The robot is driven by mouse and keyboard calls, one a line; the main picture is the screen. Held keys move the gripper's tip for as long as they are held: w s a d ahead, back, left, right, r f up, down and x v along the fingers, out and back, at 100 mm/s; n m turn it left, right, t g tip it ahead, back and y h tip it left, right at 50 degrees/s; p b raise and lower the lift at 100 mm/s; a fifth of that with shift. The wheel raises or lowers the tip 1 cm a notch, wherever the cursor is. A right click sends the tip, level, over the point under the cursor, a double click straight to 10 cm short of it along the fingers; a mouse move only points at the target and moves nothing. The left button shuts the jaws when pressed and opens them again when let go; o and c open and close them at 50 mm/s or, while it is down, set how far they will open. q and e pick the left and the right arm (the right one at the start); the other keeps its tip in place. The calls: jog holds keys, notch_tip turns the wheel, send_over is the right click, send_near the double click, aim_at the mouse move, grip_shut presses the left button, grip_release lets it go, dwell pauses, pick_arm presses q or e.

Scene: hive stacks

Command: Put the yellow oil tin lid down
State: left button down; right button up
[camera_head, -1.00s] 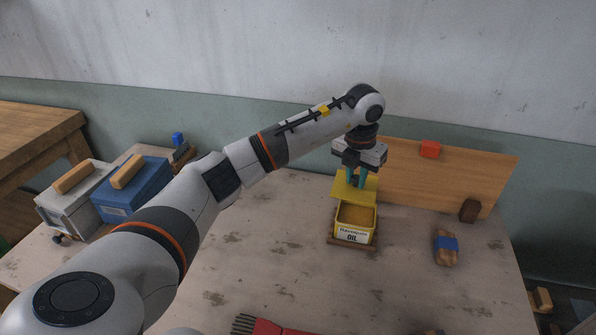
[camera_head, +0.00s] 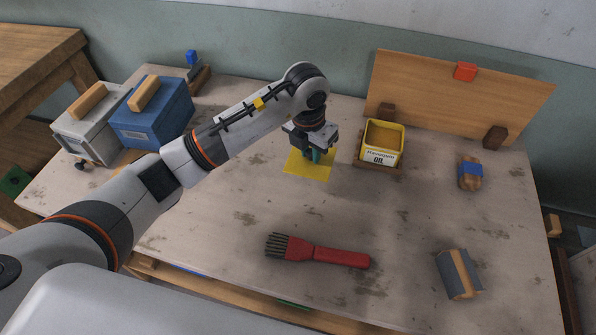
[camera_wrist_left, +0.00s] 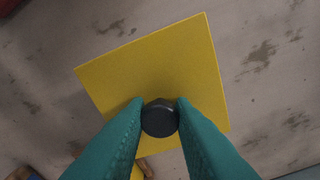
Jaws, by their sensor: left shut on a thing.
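The yellow oil tin lid (camera_head: 306,166) is a flat yellow square with a dark round knob, left of the oil tin in the head view. My left gripper (camera_head: 314,156) is shut on that knob. The lid (camera_wrist_left: 165,70) and the gripper's green fingers (camera_wrist_left: 160,118) around the knob also show in the left wrist view. The lid is close over the tabletop; I cannot tell whether it touches. The open yellow oil tin (camera_head: 382,142) stands on a brown wooden base, its label facing me. My right gripper is not in view.
A red-handled brush (camera_head: 325,254) lies in front on the worn table (camera_head: 220,225). A blue box (camera_head: 152,112) and a grey box (camera_head: 92,125) stand at left. A wooden board (camera_head: 450,95) stands behind the tin. A blue-banded brown object (camera_head: 469,173) and a grey-sided block (camera_head: 459,274) lie at right.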

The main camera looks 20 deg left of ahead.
aim_at(310, 156)
pick_arm(q)
notch_tip(310, 156, down, 4)
jog(key=shift+r, duration=0.15)
notch_tip(310, 156, down, 4)
jog(key=shift+r, duration=0.15)
jog(key=shift+f, duration=0.2)
jog(key=c, duration=1.2)
grip_release()
jog(key=shift+c, duration=0.2)
